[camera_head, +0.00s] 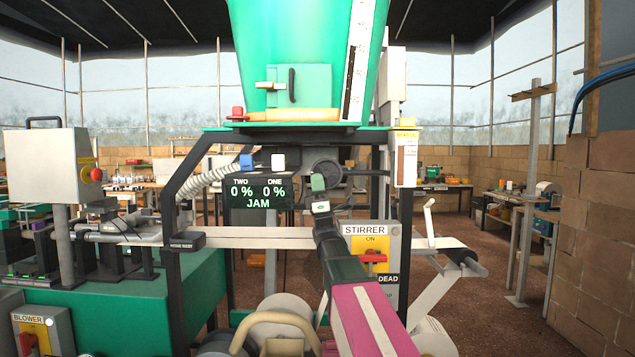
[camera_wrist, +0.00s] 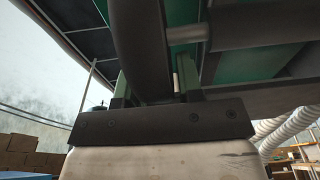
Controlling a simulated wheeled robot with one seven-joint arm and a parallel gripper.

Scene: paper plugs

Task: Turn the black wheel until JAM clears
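The black wheel (camera_head: 322,166) is mounted under the green hopper, right of the display. The dark display (camera_head: 258,193) reads TWO 0 %, ONE 0 % and JAM. My gripper (camera_head: 319,187) is at the wheel's lower part in the head view and covers some of it. In the wrist view, the thick dark rim of the wheel (camera_wrist: 138,45) comes down between the two green fingers of my gripper (camera_wrist: 155,85). The fingers stand apart, one on each side of the rim. A narrow light gap shows beside the right finger. The fingertip contact is hidden.
The green hopper (camera_head: 305,60) is above the wheel. A black frame post (camera_head: 404,240) stands to the right, near the STIRRER switch box (camera_head: 371,241). A ribbed white hose (camera_head: 205,180) is to the left. A pale belt (camera_head: 265,238) runs across below the display.

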